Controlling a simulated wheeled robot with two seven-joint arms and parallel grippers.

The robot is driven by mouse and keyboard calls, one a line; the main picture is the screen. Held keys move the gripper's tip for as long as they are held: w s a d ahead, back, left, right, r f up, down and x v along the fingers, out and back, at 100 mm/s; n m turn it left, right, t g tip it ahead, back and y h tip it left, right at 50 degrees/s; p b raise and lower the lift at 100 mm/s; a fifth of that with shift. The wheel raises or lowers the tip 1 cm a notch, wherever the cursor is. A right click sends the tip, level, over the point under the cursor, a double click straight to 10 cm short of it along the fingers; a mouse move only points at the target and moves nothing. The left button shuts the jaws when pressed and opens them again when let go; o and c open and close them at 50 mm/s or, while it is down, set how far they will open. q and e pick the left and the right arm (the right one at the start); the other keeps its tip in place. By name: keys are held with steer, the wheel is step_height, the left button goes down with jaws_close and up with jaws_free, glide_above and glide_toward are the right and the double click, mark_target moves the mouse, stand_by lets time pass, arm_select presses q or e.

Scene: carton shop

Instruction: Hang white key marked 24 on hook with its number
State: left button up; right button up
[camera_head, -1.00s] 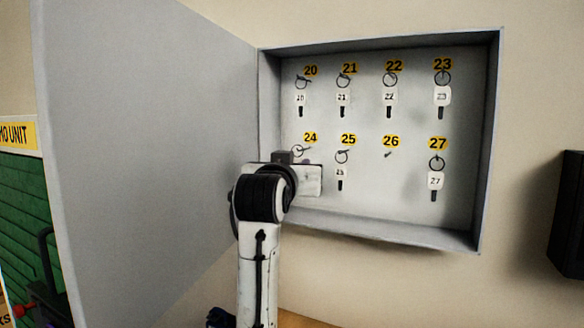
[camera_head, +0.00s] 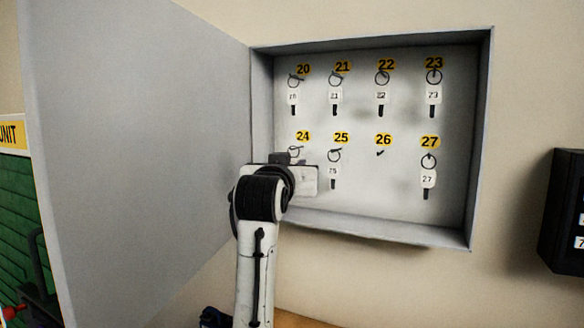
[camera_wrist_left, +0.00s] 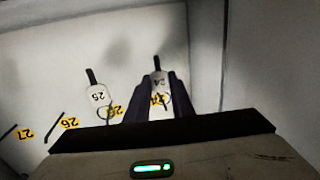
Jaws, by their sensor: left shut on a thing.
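The white key marked 24 (camera_wrist_left: 157,79) is between the fingers of my left gripper (camera_wrist_left: 160,98), which is shut on it. In the left wrist view, which is upside down, its ring overlaps the yellow 24 label. In the head view the key's ring (camera_head: 294,152) shows just below the yellow 24 label (camera_head: 303,136), at the hook there. I cannot tell whether the ring is around the hook or in front of it. My left gripper (camera_head: 281,159) hides the key's tag in the head view. My right gripper is not in view.
The open grey key cabinet (camera_head: 482,140) has its door (camera_head: 140,130) swung out at left, close to my arm. Keys hang on hooks 20 to 23, 25 (camera_head: 333,170) and 27 (camera_head: 428,178). Hook 26 (camera_head: 380,153) is bare. A black box (camera_head: 565,210) is on the wall at right.

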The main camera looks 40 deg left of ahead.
arm_select(q)
steer(key=o, duration=0.9)
steer(key=shift+c, duration=0.2)
steer(key=b+v, duration=0.1)
steer(key=v, duration=0.9)
steer(key=shift+s+b, duration=0.15)
steer(key=shift+b, duration=0.15)
steer(key=p+x, duration=0.1)
steer(key=x, duration=0.7)
steer(key=shift+a+r+p, duration=0.2)
steer(key=shift+r+p, duration=0.1)
steer(key=shift+r, duration=0.05)
steer(key=shift+s, duration=0.1)
